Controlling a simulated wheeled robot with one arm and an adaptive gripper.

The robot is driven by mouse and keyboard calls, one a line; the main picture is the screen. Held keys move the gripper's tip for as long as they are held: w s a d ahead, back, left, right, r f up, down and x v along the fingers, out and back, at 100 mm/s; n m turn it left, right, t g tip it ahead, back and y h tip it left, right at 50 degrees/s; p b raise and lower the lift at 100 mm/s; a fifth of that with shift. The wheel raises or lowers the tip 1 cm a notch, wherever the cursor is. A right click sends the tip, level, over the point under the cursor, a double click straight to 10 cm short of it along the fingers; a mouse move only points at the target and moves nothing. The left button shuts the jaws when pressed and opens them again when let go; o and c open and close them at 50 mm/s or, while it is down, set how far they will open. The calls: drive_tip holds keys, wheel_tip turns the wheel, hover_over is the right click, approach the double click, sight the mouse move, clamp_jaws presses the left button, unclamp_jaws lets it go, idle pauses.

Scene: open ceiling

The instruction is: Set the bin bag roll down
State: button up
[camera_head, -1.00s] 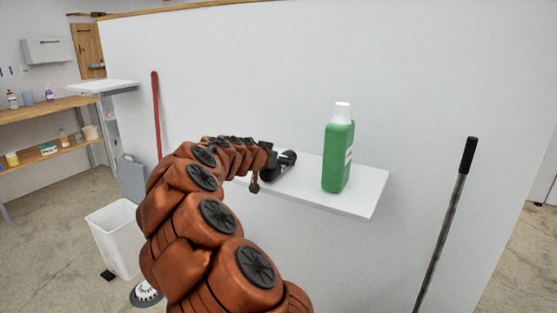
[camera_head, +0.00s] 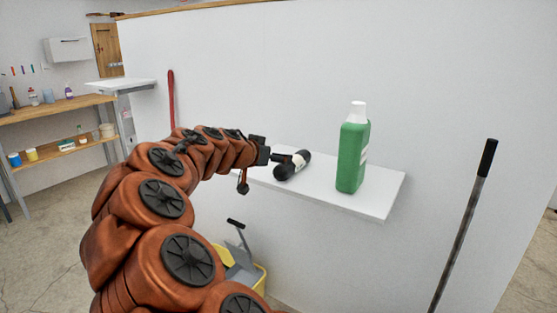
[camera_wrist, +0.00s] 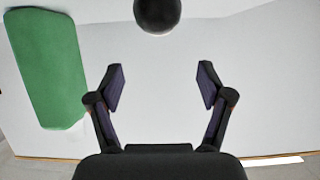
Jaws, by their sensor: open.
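The bin bag roll (camera_head: 292,165) is a black cylinder with a pale label band. It lies on its side on the white wall shelf (camera_head: 375,204), left of the green bottle. In the wrist view the black round end of the roll (camera_wrist: 157,14) shows at the top edge, beyond my fingertips and apart from them. My gripper (camera_wrist: 160,88) is open, with nothing between its fingers. In the head view my gripper (camera_head: 275,158) is at the left end of the shelf, just left of the roll, and its fingers are small and hard to make out.
A green bottle (camera_head: 352,156) with a white cap stands upright on the shelf; it also shows in the wrist view (camera_wrist: 48,68). A dark pole (camera_head: 462,225) leans at the right. A yellow bucket (camera_head: 259,279) stands below. A red handle (camera_head: 171,98) is at the left.

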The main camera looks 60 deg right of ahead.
drive_tip(key=shift+a, duration=0.25)
drive_tip(key=s+a+f+n+y, duration=0.3)
drive_tip(key=s+a+f, duration=0.15)
drive_tip(key=a, duration=0.55)
drive_tip(key=s+a+f+n+y, duration=0.4)
drive_tip(key=a+f, duration=0.2)
drive_tip(key=a, duration=0.5)
drive_tip(key=s+a+f+n+y, duration=0.3)
drive_tip(key=s+a+f, duration=0.15)
drive_tip(key=a, duration=0.55)
drive_tip(key=s+a+f+n+g+y, duration=0.1)
drive_tip(key=s+a+f+n, duration=0.1)
drive_tip(key=s+a, duration=0.3)
drive_tip(key=s+a+f+n+g+y, duration=0.2)
drive_tip(key=s+a+n, duration=0.3)
drive_tip(key=a, duration=0.5)
drive_tip(key=shift+s+f+n+y, duration=0.3)
drive_tip(key=shift+s+f, duration=0.1)
drive_tip(key=shift+f, duration=0.15)
drive_tip(key=s+p+v, duration=0.2)
drive_tip(key=p+v, duration=1.2)
drive_tip(key=v, duration=0.1)
drive_tip(key=shift+s+r+t, duration=0.2)
drive_tip(key=shift+r+t, duration=0.05)
drive_tip(key=shift+t, duration=0.15)
